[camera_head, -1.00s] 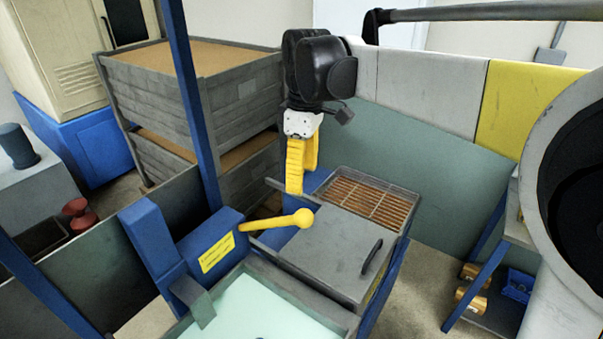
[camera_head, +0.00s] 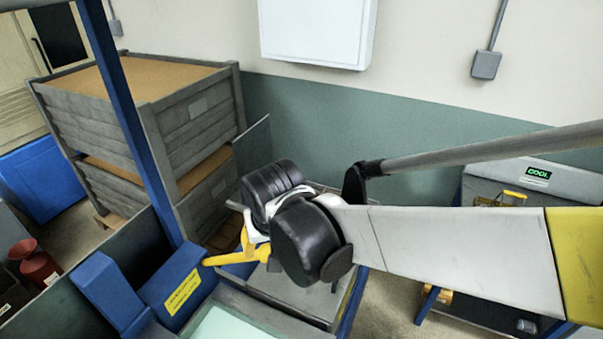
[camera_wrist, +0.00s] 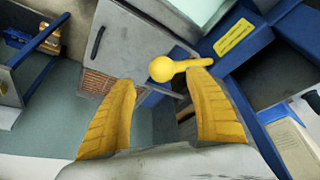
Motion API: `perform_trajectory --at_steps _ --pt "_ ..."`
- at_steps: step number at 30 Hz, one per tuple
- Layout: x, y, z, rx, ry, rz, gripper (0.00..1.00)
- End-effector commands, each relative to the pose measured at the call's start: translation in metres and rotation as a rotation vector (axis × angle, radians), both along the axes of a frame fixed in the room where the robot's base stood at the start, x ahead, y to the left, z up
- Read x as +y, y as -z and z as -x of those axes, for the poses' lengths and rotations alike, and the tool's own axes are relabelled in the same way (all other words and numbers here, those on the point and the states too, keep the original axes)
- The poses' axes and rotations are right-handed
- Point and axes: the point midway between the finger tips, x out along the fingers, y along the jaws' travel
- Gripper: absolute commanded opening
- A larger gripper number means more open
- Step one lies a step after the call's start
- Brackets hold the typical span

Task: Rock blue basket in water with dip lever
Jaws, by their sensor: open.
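The yellow dip lever (camera_head: 235,258) sticks out from a blue housing (camera_head: 182,290) with a yellow label. In the wrist view the lever's round knob (camera_wrist: 161,69) lies near the tips of my gripper (camera_wrist: 165,82), between its two yellow fingers. The fingers are spread open, and the right fingertip looks close to the lever's shaft; contact cannot be told. In the head view my wrist hides most of the gripper and part of the lever. The pale green water (camera_head: 232,325) fills a grey tank at the bottom edge. No basket can be made out in the water.
A grey lid with a dark handle (camera_wrist: 97,42) and a brown grate (camera_wrist: 98,82) are beside the tank. Stacked grey crates (camera_head: 165,110) stand behind at left, with a blue post (camera_head: 130,120) before them.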

Motion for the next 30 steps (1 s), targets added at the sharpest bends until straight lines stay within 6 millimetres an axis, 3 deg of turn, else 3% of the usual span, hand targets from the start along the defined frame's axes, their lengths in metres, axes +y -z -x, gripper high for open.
perform_trajectory --at_steps 3,9,21,23,27,28,30 --pt "0.003 0.024 -0.010 0.001 0.000 0.000 0.64" --pt "0.007 0.051 -0.020 0.000 -0.001 0.002 0.64" --pt "0.008 0.059 -0.023 0.000 -0.001 0.002 0.64" --pt "0.008 0.059 -0.023 0.000 -0.001 0.002 0.50" --pt "0.008 0.059 -0.023 0.000 -0.001 0.002 0.07" --pt "0.008 0.059 -0.023 0.000 0.000 0.002 0.00" --pt "0.008 0.059 -0.023 0.000 0.000 0.002 0.00"
